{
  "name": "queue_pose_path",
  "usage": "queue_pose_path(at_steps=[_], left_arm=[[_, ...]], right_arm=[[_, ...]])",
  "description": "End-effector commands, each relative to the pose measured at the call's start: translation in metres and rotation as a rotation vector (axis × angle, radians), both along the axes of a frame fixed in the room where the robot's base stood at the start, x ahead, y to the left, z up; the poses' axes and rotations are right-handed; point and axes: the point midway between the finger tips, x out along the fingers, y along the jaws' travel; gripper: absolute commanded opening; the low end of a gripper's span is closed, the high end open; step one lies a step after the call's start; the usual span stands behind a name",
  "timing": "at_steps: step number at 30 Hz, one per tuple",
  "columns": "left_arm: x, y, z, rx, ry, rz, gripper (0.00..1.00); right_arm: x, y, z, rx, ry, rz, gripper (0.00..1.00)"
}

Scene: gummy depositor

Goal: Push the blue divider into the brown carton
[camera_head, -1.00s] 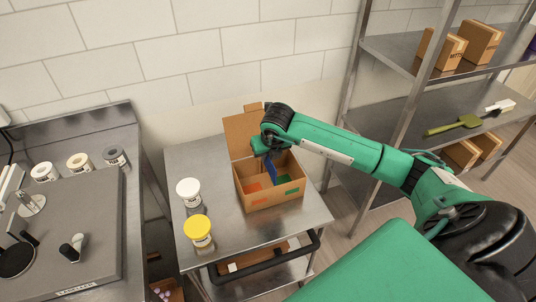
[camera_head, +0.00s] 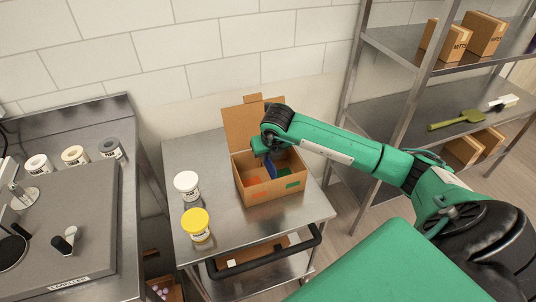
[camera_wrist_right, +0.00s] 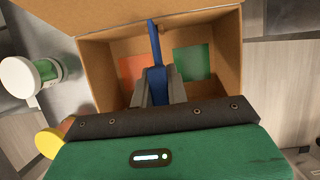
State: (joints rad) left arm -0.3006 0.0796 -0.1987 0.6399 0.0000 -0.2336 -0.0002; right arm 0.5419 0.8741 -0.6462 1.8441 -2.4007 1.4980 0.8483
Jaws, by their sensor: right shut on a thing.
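The brown carton (camera_head: 268,194) stands open on the steel cart, with its back flap raised. An orange patch and a green patch show on its floor and also on its front wall. The blue divider (camera_head: 271,168) is upright inside the carton; in the right wrist view it (camera_wrist_right: 154,50) stands between the orange and green patches. My right gripper (camera_wrist_right: 156,82) is over the carton opening, shut on the blue divider. The divider's lower edge is hidden, so I cannot tell whether it touches the floor. My left gripper is not in view.
A white-lidded tub (camera_head: 187,186) and a yellow-lidded tub (camera_head: 196,225) stand left of the carton on the cart (camera_head: 215,165). A shelf rack (camera_head: 385,105) with boxes is at right. A counter (camera_head: 100,120) with several tubs is at left.

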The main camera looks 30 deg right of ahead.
Motion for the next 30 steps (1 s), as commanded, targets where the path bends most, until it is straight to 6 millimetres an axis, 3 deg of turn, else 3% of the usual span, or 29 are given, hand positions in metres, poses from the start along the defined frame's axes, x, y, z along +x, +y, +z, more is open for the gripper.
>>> queue_pose_path(at_steps=[30], left_arm=[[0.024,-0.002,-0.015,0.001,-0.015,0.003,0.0]], right_arm=[[0.0,0.0,-0.032,0.0,0.0,0.0,0.0]])
